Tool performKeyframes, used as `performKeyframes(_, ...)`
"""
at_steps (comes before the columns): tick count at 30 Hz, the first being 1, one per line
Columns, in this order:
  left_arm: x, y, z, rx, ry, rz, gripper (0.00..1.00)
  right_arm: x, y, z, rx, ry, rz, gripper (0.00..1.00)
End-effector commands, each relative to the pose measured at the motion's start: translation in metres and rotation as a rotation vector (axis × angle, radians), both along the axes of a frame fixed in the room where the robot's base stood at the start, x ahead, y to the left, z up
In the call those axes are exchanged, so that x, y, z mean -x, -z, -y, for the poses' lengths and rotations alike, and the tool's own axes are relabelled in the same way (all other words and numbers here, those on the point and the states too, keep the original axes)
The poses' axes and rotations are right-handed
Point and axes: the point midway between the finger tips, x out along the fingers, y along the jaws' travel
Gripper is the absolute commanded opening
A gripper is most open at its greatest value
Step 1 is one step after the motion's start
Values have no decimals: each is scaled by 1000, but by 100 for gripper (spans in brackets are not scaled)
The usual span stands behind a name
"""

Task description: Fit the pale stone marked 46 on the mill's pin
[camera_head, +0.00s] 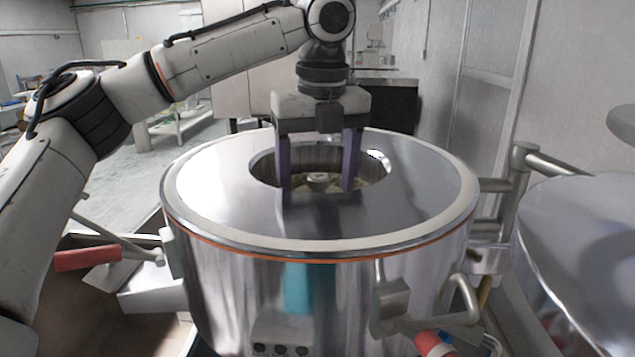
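The mill (330,300) is a large shiny steel drum with a round opening in its lid. Inside the opening, a pale disc-like surface (335,186) shows with a small round pale hub (318,179) at its middle. No number 46 can be read, so I cannot tell whether this surface is the marked stone. My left gripper (319,185) points straight down over the opening. Its two dark fingers are wide apart, one on each side of the hub in the picture, with nothing visibly gripped. The near rim and fingers hide part of the inside. My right gripper is not in view.
A red-handled lever (88,258) sticks out left of the mill. A bracket with a handle (395,305) is on its front right. A large round metal surface (590,240) stands close at the right, with pipes (520,170) between. The lid around the opening is clear.

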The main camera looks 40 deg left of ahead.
Motion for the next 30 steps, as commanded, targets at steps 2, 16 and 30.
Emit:
performKeyframes(2, 0, -2, 0, 2, 0, 4, 29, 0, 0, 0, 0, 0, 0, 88)
performKeyframes(16, 0, 2, 0, 1, 0, 0, 88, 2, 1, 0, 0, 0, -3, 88)
performKeyframes(30, 2, -48, 6, 1, 1, 5, 88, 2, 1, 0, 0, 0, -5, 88)
